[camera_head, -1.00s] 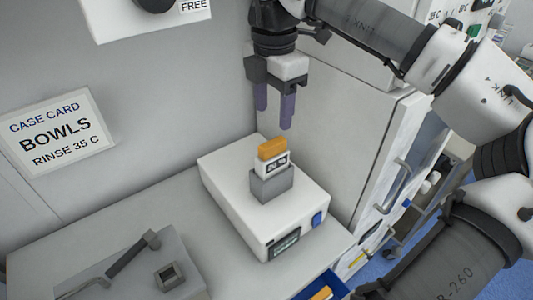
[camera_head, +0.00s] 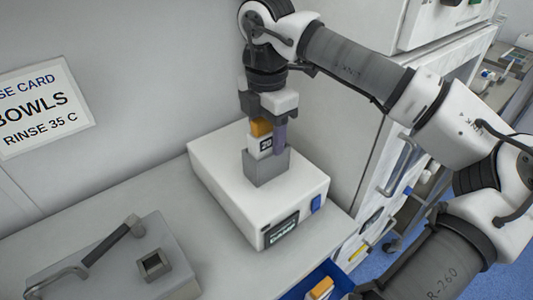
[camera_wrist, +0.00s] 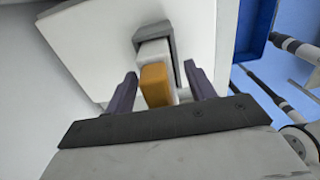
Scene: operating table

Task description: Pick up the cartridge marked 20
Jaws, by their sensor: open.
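My gripper (camera_head: 266,138) is open and points down around the cartridge's upper part. In the wrist view the orange top (camera_wrist: 155,84) lies between the two purple fingers (camera_wrist: 160,92), with a visible gap on each side. In the head view one finger shows in front of the holder; the other is hidden behind the cartridge.
A grey lidded box (camera_head: 112,262) with a handle and a small square socket (camera_head: 154,264) stands at lower left. A blue bin (camera_head: 338,279) with another orange-topped cartridge (camera_head: 320,290) is at the bottom. A wall and a tall white cabinet stand close behind the device.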

